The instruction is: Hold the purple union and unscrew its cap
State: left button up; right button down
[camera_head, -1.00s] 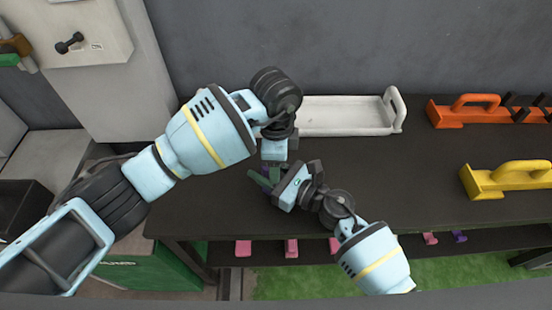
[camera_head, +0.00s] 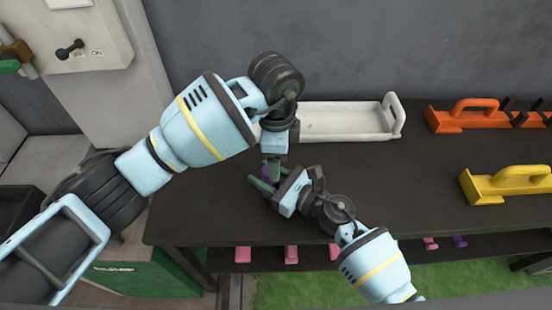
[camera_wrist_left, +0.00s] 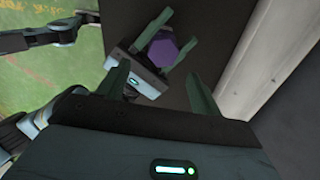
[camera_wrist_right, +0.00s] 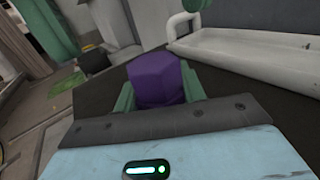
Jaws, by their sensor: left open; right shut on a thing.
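The purple union (camera_wrist_right: 158,80) stands between the two fingers of my right gripper (camera_wrist_right: 160,94), which is shut on it. In the left wrist view its six-sided purple end (camera_wrist_left: 162,50) faces the camera. My left gripper (camera_wrist_left: 160,84) is open and empty, its fingers apart and short of the union. In the head view both grippers meet above the dark table's left part. There the union (camera_head: 267,171) is mostly hidden by fingers. I cannot tell cap from body, as all visible parts are purple.
A white tray (camera_head: 345,121) with a raised handle lies behind the grippers. An orange holder (camera_head: 462,121) and a yellow holder (camera_head: 505,187) stand on the right. Pink tags (camera_head: 291,255) show along the lower shelf. The dark table (camera_head: 400,185) is bare right of my right gripper.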

pick_arm(q)
jog(key=m, duration=0.6)
jog(key=shift+s+a, duration=0.15)
jog(key=shift+s, duration=0.1)
jog(key=m, duration=0.6)
jog(key=shift+s+a, duration=0.2)
jog(key=shift+a, duration=0.05)
jog(key=shift+m, duration=0.3)
jog(key=m, duration=0.5)
jog(key=shift+a, duration=0.25)
jog(key=shift+a+m, duration=0.1)
jog(key=shift+m, duration=0.9)
jog(key=m, duration=0.4)
jog(key=shift+w+a, duration=0.1)
jog(key=shift+a, duration=0.1)
